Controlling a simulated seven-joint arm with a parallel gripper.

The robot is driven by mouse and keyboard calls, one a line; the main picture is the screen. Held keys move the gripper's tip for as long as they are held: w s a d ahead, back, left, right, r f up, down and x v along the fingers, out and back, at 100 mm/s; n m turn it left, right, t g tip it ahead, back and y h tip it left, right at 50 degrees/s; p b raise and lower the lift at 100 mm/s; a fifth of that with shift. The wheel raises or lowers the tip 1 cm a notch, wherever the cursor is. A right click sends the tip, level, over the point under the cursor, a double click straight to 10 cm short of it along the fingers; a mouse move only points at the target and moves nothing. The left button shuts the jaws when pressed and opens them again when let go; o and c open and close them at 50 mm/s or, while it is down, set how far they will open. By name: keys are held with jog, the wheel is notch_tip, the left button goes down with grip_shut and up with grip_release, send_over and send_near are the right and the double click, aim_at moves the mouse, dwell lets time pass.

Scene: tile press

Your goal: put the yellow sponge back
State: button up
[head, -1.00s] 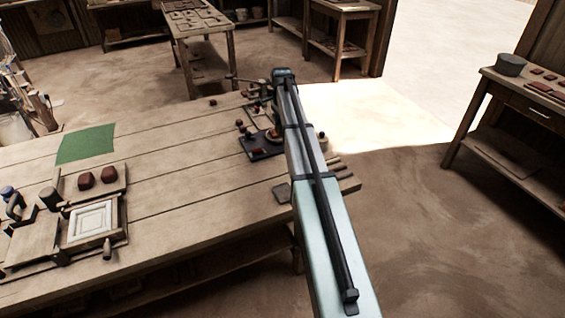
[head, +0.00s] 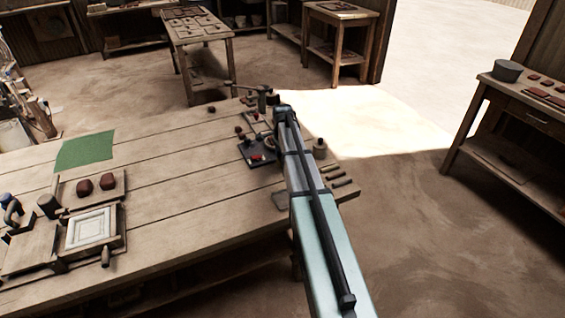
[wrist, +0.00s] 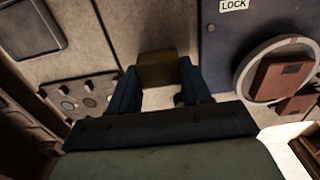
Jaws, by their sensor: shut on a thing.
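My gripper (wrist: 160,82) is shut on a dull yellow-brown block, the yellow sponge (wrist: 161,68), in the wrist view. The sponge sticks out past the blue fingertips, above or near the wooden tabletop; I cannot tell whether it touches the wood. In the head view my arm hides the gripper and the sponge.
In the wrist view, a dark blue board marked LOCK (wrist: 236,42) and a round dish (wrist: 250,88) with red-brown blocks lie right. A plate with round spots (wrist: 85,97) lies left. The head view shows a green mat (head: 85,151) and open wood on the workbench (head: 180,190).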

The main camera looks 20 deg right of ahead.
jog(key=shift+f, duration=1)
jog(key=shift+f, duration=0.1)
jog(key=o, duration=0.9)
jog(key=shift+o, duration=0.2)
notch_tip(320, 180, up, 12)
